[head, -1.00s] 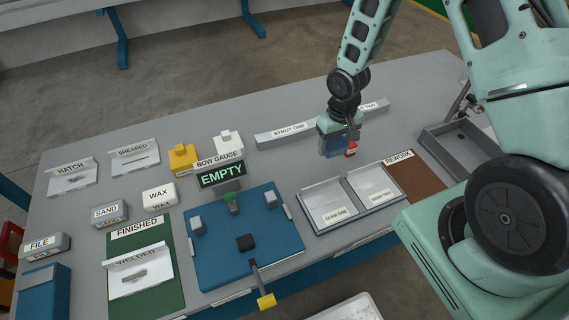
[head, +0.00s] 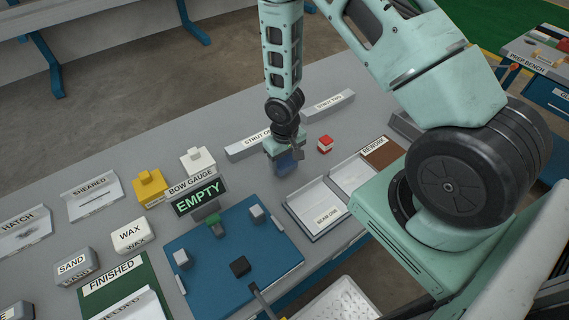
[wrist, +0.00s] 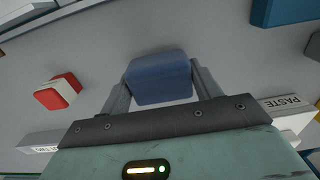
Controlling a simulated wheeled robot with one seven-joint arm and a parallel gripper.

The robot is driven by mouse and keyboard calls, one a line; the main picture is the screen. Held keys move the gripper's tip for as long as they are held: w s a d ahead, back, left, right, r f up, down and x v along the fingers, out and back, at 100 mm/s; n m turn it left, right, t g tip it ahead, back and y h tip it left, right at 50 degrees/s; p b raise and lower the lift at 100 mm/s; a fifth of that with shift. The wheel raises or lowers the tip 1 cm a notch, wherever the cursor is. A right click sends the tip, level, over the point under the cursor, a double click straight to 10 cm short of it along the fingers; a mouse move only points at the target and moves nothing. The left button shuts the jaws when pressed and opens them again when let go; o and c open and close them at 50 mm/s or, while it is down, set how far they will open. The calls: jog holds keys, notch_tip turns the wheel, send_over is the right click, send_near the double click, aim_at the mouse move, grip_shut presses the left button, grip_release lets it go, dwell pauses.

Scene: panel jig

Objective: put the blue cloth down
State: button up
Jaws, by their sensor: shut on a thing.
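The blue cloth (head: 289,163), a folded dark blue block shape, is between the fingers of my gripper (head: 284,155) over the grey bench (head: 240,190). In the wrist view the cloth (wrist: 160,78) sits between the two grey fingers, and my gripper (wrist: 158,90) is shut on it. The gripper points down, in front of the strut one strip and behind the seam tray. I cannot tell whether the cloth's underside touches the bench.
A red and white block (head: 325,145) stands just right of the gripper. The seam tray (head: 318,232) is in front, the blue fixture (head: 225,260) with the EMPTY display (head: 198,195) front left. Strut strips (head: 330,104) lie behind. Bare bench lies around the cloth.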

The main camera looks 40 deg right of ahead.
jog(key=shift+f, duration=1.1)
jog(key=shift+f, duration=0.2)
jog(key=o, duration=1)
jog(key=shift+c, duration=0.2)
jog(key=shift+r, duration=0.1)
